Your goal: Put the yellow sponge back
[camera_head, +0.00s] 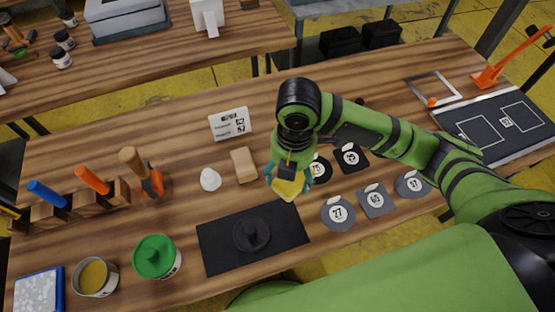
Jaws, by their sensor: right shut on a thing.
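My right gripper (288,178) is over the middle of the wooden workbench (120,207). It is shut on the yellow sponge (287,187), whose lower part shows between and below the fingers. The sponge appears to be held above the bench, to the right of a tan block (244,165) and above the far right corner of a black mat (214,253). I cannot tell its exact height. My left gripper is not in view.
A white crumpled lump (210,179) and a white label stand (230,124) are near the block. Several dark numbered patches (338,213) lie right of the gripper. A green-lidded can (155,257), an open can (96,277) and a tool rack (75,211) stand left.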

